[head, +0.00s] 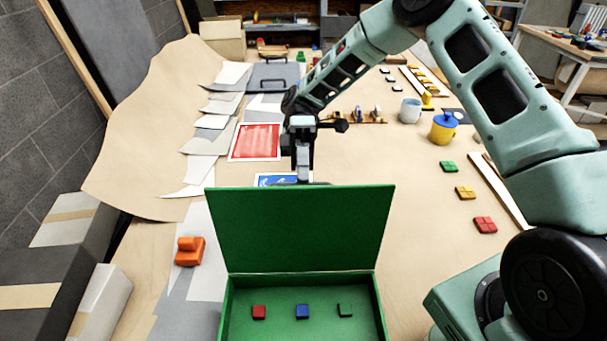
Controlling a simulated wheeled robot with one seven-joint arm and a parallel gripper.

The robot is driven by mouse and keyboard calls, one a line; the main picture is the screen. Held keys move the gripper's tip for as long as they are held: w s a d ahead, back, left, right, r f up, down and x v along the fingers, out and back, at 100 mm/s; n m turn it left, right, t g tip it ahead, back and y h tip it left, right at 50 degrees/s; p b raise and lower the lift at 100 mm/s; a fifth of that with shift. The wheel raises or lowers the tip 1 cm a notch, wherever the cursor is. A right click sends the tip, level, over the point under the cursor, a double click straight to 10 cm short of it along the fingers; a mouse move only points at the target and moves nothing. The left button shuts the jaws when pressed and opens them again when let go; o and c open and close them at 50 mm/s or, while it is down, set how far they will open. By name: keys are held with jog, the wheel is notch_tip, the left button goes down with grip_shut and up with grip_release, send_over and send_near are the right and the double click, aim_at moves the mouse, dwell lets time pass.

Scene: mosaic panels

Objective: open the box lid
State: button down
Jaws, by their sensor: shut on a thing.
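The green box (227,315) stands at the front centre of the table. Its lid (305,230) is raised, standing roughly upright at the box's far side, so the inside shows. Inside lie a red block (259,312), a blue block (302,312) and a green block (345,310). My gripper (303,178) points down at the middle of the lid's top edge and is shut on the lid. The fingertips are partly hidden by the lid.
An orange part (189,251) lies left of the box. A red sheet (256,141) and a partly hidden blue sheet (275,179) lie beyond the lid. On the right are small green (448,166), yellow (465,192) and red (485,225) bricks, a yellow pot (443,130) and a pale mug (410,111).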

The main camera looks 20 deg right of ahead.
jog(key=c, duration=1.5)
grip_release()
jog(key=shift+s+f, duration=0.1)
jog(key=shift+f, duration=0.65)
jog(key=shift+o, duration=0.2)
jog(key=shift+r, duration=0.15)
jog(key=shift+r, duration=0.15)
jog(key=b+v, duration=0.3)
jog(key=v, duration=0.4)
jog(key=shift+w, duration=0.25)
jog(key=shift+d, duration=0.1)
